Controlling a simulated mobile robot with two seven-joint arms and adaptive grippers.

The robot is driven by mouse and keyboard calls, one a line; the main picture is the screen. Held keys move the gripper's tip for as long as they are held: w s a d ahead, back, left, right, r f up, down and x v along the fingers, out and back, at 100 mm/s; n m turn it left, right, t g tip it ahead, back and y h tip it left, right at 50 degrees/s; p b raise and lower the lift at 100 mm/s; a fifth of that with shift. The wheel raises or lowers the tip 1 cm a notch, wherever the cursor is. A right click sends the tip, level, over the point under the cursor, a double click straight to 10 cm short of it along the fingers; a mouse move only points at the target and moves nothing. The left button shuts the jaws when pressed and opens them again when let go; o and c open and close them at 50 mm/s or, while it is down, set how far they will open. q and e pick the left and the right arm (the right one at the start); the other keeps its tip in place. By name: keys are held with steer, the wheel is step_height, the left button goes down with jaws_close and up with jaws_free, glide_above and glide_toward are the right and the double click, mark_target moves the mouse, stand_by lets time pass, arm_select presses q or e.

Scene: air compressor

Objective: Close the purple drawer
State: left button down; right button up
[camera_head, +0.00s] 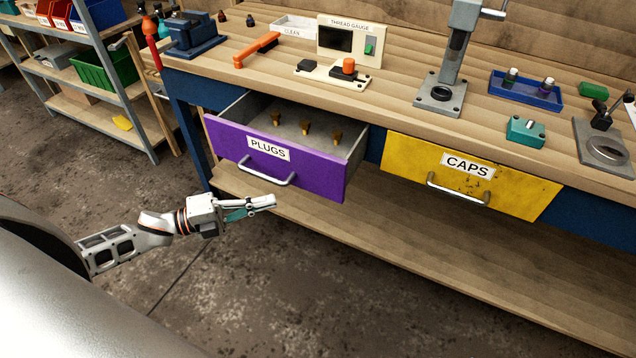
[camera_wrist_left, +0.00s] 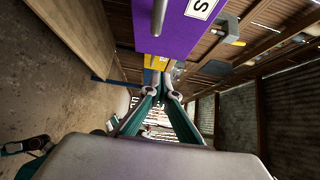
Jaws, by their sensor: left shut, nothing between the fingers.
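The purple drawer (camera_head: 275,160), labelled PLUGS, stands pulled out of the workbench, with several brass plugs inside. Its metal bar handle (camera_head: 266,172) is on the front face. My left gripper (camera_head: 273,201) is shut and empty, in front of the drawer and a little below its handle, fingers pointing right in the head view. In the left wrist view the drawer's purple front (camera_wrist_left: 180,28) is at the top, above the shut fingertips (camera_wrist_left: 160,82). I cannot tell whether the fingers touch the drawer. My right gripper is not in view.
The yellow drawer (camera_head: 470,178), labelled CAPS, is to the right and looks shut. A lower shelf (camera_head: 400,240) runs beneath the drawers. The bench top holds a thread gauge (camera_head: 349,42), a press and a blue tray (camera_head: 526,91). The floor in front is clear.

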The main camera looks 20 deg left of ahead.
arm_select(q)
glide_toward(324, 179)
steer(key=d, duration=0.4)
steer(key=shift+w+d+f, duration=0.1)
steer(key=shift+w+d, duration=0.05)
steer(key=shift+w, duration=1.65)
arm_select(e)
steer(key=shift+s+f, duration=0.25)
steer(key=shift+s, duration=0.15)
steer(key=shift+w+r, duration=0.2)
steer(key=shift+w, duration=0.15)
